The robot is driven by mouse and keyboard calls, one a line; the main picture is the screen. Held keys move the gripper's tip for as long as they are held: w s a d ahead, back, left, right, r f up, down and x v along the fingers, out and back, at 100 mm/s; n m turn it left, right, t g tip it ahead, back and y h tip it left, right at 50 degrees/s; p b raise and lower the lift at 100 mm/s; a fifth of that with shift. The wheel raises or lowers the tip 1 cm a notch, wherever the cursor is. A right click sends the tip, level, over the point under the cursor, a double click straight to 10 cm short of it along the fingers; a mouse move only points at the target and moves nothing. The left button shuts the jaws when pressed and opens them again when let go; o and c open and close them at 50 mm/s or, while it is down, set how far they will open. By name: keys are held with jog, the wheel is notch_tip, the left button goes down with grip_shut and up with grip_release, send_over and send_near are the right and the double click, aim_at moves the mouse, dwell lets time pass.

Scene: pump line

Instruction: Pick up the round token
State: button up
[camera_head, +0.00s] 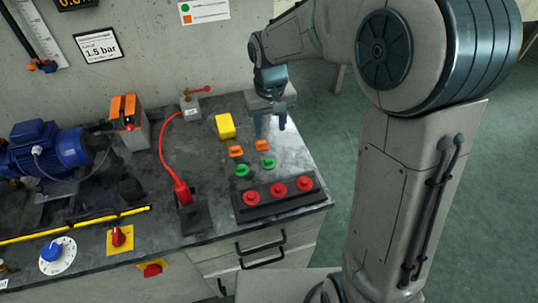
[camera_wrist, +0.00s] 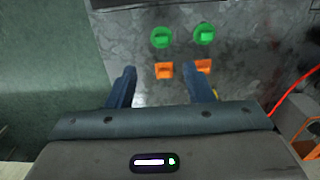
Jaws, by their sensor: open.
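Two green round tokens lie on the grey bench top, the left one (camera_head: 243,170) and the right one (camera_head: 269,163). Each has a raised grip on top. They also show in the wrist view, at left (camera_wrist: 161,37) and right (camera_wrist: 204,33). Two orange square tokens (camera_head: 236,151) (camera_head: 262,145) lie just behind them and also show in the wrist view (camera_wrist: 164,70) (camera_wrist: 203,66). My gripper (camera_head: 270,123) points down behind the orange tokens. In the wrist view my gripper (camera_wrist: 160,71) is open, with nothing held; the left orange token appears between its fingertips.
A dark strip with three red knobs (camera_head: 278,190) lies along the bench's front. A yellow block (camera_head: 225,126) stands left of my gripper. A red hose (camera_head: 163,145) runs on the left. A blue motor (camera_head: 45,148) stands far left. A sign (camera_head: 203,11) shows a green circle and orange square.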

send_over(269, 160)
notch_tip(269, 160, down, 9)
jog(key=shift+s+a+r, duration=0.1)
jog(key=shift+a+r, duration=0.05)
jog(key=shift+r, duration=0.05)
jog(key=shift+w+f, duration=0.2)
jog(key=shift+f, duration=2.6)
grip_shut()
